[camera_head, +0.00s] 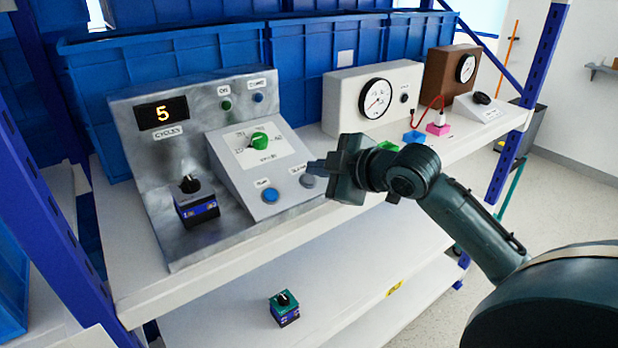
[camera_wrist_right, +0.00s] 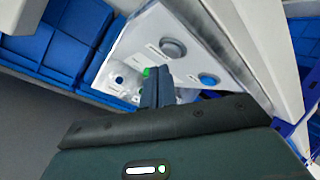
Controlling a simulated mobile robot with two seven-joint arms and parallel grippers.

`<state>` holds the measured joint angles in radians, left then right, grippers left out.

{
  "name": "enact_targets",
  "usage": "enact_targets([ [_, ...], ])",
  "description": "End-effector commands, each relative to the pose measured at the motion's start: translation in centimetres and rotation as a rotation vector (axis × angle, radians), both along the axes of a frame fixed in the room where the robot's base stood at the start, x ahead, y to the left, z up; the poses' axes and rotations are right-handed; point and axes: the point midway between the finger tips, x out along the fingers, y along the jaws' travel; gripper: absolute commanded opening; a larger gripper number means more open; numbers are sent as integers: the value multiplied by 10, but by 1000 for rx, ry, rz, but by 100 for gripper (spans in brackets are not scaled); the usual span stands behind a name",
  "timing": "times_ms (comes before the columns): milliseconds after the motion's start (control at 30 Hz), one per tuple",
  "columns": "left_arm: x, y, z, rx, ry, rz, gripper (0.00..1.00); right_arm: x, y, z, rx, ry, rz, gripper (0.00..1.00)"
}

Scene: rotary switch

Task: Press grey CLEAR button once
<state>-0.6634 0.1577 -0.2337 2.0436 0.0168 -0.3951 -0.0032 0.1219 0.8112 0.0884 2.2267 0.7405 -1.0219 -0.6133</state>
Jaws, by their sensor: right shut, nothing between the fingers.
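The grey CLEAR button (camera_head: 308,181) sits low on the sloped front of the control panel (camera_head: 224,152), right of a blue button (camera_head: 270,195). In the right wrist view the grey button (camera_wrist_right: 173,48) is fully visible, just beyond the fingertips, with the blue button (camera_wrist_right: 209,79) to its right. My right gripper (camera_head: 315,166) is shut and empty, its fingertips close by the grey button. In the wrist view its fingers (camera_wrist_right: 156,84) show together; I see a gap in the picture between them and the button. My left gripper is not in view.
A green rotary knob (camera_head: 259,141) is higher on the sloped panel. The CYCLES display (camera_head: 162,112) reads 5. A black-topped switch block (camera_head: 196,203) stands at left. A gauge box (camera_head: 372,100) is at right. Another block (camera_head: 284,308) sits on the lower shelf.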

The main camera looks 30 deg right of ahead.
Motion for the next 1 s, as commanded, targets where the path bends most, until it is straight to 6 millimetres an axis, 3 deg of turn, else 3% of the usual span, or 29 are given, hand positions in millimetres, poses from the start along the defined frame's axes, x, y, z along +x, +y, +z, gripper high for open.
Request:
enact_targets([
  [1000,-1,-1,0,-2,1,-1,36,3,0,-8,-1,0,0,0],
])
